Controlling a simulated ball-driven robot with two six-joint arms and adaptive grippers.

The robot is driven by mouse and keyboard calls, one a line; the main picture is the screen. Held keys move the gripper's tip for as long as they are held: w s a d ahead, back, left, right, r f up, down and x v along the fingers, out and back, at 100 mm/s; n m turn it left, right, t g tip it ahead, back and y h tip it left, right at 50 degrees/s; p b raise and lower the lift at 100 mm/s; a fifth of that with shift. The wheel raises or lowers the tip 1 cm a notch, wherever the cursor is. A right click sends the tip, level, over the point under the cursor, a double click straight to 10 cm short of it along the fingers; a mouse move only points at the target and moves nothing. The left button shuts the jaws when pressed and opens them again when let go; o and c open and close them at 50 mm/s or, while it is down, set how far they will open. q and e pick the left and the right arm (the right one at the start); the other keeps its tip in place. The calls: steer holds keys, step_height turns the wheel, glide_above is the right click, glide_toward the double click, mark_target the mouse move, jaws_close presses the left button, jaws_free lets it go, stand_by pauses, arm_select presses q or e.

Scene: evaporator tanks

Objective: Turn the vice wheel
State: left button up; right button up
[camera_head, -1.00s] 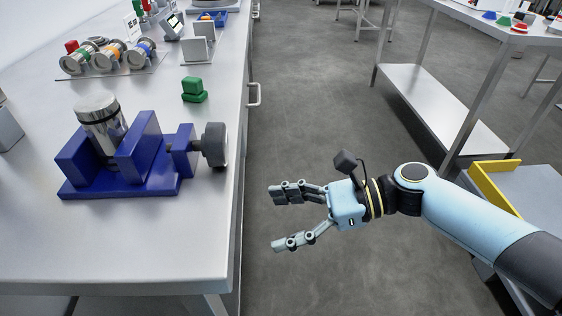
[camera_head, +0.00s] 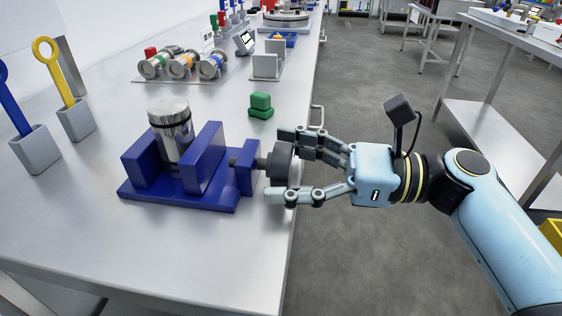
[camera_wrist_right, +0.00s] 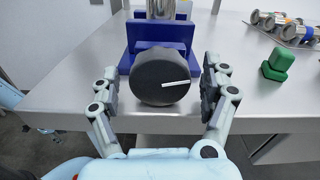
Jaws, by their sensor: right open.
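The blue vice (camera_head: 200,165) stands near the front right edge of the steel table, with a shiny metal cylinder (camera_head: 170,128) upright between its jaws. Its dark grey wheel (camera_head: 279,162) faces right. My right gripper (camera_head: 284,166) is open, with one finger on the far side of the wheel and one on the near side. In the right wrist view the wheel (camera_wrist_right: 160,78) shows a white line and sits between the two spread fingers, with gaps at both sides. My left gripper is not in view.
A green block piece (camera_head: 260,106) lies behind the vice. Metal fittings on a plate (camera_head: 185,68) are further back. Two grey holders with blue and yellow tools (camera_head: 75,119) stand at left. The table's right edge (camera_head: 287,240) is close under my gripper.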

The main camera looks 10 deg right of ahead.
steer(key=shift+w+a, duration=0.2)
steer(key=shift+a, duration=0.25)
steer(key=shift+c, duration=0.3)
steer(key=c, duration=1.1)
steer(key=shift+n, duration=0.9)
steer(key=n, duration=0.2)
steer(key=shift+n, duration=0.3)
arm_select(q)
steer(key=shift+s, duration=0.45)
arm_select(e)
steer(key=o, duration=1.2)
steer(key=shift+c, duration=0.2)
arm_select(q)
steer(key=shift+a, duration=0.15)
